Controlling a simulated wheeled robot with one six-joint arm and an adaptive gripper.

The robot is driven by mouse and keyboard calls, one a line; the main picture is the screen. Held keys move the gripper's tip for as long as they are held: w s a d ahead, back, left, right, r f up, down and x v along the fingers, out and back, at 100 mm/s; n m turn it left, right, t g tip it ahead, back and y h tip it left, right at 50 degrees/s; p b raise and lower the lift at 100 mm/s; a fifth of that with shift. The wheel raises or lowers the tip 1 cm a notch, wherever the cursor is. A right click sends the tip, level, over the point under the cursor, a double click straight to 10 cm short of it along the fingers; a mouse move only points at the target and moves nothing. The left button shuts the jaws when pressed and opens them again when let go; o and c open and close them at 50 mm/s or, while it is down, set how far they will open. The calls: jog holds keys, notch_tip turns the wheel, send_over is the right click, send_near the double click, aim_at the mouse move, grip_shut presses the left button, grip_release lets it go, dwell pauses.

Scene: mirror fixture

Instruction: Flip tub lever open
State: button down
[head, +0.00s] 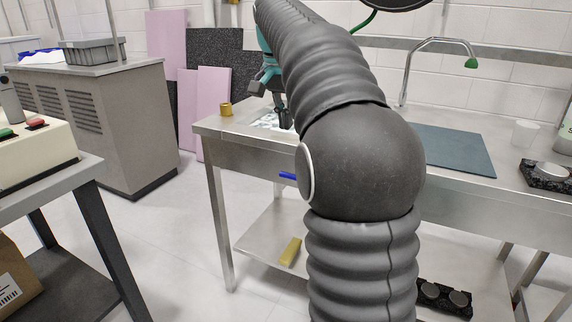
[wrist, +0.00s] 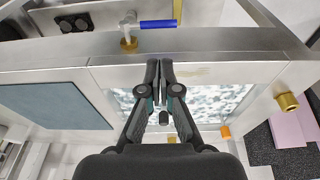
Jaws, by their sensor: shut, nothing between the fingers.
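The blue lever (wrist: 158,24) sits by a grey valve with a brass fitting (wrist: 128,42), just outside the bench's front edge in the wrist view. It lies crosswise in that picture, pointing right from the valve. In the head view the lever (head: 287,176) shows below the bench top, partly hidden by my arm. The tub (wrist: 215,100) is a sunken basin with a mottled, bright surface. My gripper (wrist: 160,64) is shut and empty, pointing at the bench's front edge, apart from the lever. In the head view my gripper (head: 282,122) is over the tub area.
A blue-grey mat (wrist: 55,106) lies left of the tub in the wrist view. A brass cup (wrist: 288,101) stands right of it, and an orange piece (wrist: 225,131) lies behind. A yellow block (head: 290,252) lies on the lower shelf. The bench's metal front edge (wrist: 200,42) separates gripper and lever.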

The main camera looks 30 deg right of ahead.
dwell(0.3)
jog(key=f, duration=0.4)
jog(key=w+d+f+b, duration=0.1)
jog(key=f, duration=0.4)
jog(key=d+f, duration=0.1)
jog(key=f, duration=0.3)
jog(key=shift+w+d+f+b, duration=0.1)
jog(key=shift+w+f+b, duration=0.2)
jog(key=shift+f+b, duration=0.05)
jog(key=shift+s+d, duration=0.1)
